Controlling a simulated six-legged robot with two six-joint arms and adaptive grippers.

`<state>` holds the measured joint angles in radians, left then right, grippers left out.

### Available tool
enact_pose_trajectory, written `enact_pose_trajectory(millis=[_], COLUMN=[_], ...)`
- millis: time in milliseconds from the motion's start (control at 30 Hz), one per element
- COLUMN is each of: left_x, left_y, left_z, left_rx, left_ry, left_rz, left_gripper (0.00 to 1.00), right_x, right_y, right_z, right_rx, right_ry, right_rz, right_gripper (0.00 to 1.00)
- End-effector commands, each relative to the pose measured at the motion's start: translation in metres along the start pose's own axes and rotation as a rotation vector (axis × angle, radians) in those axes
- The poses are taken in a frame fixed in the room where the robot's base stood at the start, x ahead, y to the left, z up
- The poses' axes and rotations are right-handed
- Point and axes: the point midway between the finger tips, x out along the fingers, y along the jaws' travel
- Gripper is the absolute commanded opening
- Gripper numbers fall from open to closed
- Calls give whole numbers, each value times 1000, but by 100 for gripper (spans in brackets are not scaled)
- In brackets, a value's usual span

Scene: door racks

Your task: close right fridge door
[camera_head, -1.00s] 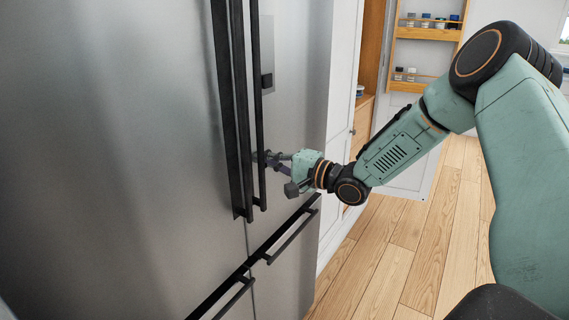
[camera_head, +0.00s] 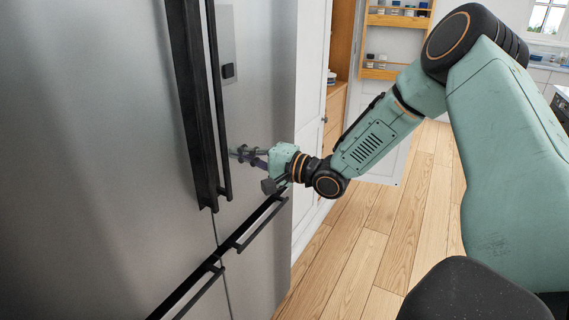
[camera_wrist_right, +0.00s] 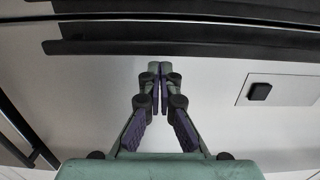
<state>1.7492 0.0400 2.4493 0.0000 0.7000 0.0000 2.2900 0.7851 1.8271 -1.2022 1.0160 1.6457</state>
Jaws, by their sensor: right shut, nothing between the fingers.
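The right fridge door (camera_head: 258,75) is a steel panel with a long black vertical handle (camera_head: 218,100) and a small dark dispenser on it. It looks about level with the left fridge door (camera_head: 90,130); a small gap cannot be ruled out. My right gripper (camera_head: 238,154) is at the door's front, just right of the handle's lower part. In the right wrist view its fingers (camera_wrist_right: 160,68) are together and empty, pointing at the steel face (camera_wrist_right: 215,85). Contact cannot be told. My left gripper is not in view.
Drawers with black bar handles (camera_head: 262,222) sit below the doors. White cabinets and an open door with wooden racks (camera_head: 398,18) stand to the right. The wooden floor (camera_head: 370,235) is clear there.

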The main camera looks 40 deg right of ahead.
Motion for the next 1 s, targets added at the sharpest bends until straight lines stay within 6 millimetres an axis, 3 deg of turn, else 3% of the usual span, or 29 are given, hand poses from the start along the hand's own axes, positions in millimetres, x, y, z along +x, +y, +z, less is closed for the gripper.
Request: enact_pose_trajectory(millis=[700, 1000], left_x=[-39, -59], left_y=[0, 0], left_z=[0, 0], left_rx=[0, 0], left_ry=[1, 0], left_rz=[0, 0], left_gripper=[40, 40], right_x=[-72, -94], right_y=[-4, -3], right_z=[4, 5], right_rx=[8, 5], right_ry=[7, 4], right_rz=[-5, -3], right_gripper=[0, 0])
